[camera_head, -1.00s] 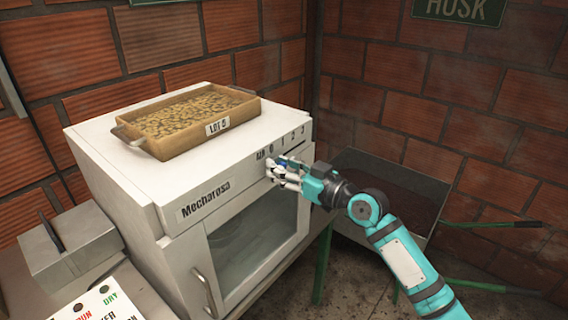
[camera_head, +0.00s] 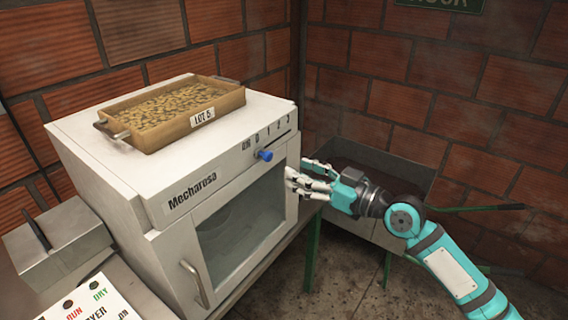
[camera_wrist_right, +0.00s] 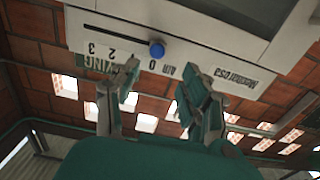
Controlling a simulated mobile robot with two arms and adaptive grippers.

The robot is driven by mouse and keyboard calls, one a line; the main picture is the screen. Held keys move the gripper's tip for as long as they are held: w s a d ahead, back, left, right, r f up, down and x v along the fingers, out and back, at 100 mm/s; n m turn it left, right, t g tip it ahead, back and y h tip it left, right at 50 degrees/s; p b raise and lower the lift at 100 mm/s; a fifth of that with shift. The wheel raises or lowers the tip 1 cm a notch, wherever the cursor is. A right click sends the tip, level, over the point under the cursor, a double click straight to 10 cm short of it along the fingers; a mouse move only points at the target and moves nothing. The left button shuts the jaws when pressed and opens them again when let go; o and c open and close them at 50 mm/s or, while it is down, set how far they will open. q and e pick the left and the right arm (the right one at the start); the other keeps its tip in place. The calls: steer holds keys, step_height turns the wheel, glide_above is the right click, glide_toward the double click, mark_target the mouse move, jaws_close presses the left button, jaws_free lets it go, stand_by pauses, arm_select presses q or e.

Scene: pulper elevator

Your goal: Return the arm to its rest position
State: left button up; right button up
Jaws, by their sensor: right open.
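My right gripper (camera_head: 312,178) is open and empty in the head view, beside the front right edge of the white Mecharosa machine (camera_head: 180,232). In the right wrist view its two fingers (camera_wrist_right: 157,98) are spread apart with nothing between them. A blue knob (camera_head: 264,155) sits on the machine's slider panel near the mark 0, clear of the fingers. The knob also shows in the right wrist view (camera_wrist_right: 157,50), beyond the fingertips. My left gripper is in neither view.
A wooden tray (camera_head: 218,106) labelled LOT 5 holds beans on top of the machine. The machine's door (camera_head: 240,232) is shut. A grey metal bin (camera_head: 345,220) on green legs stands behind my right arm. Brick walls close off the back; a grey box (camera_head: 62,240) stands at left.

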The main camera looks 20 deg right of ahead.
steer(key=shift+v, duration=1)
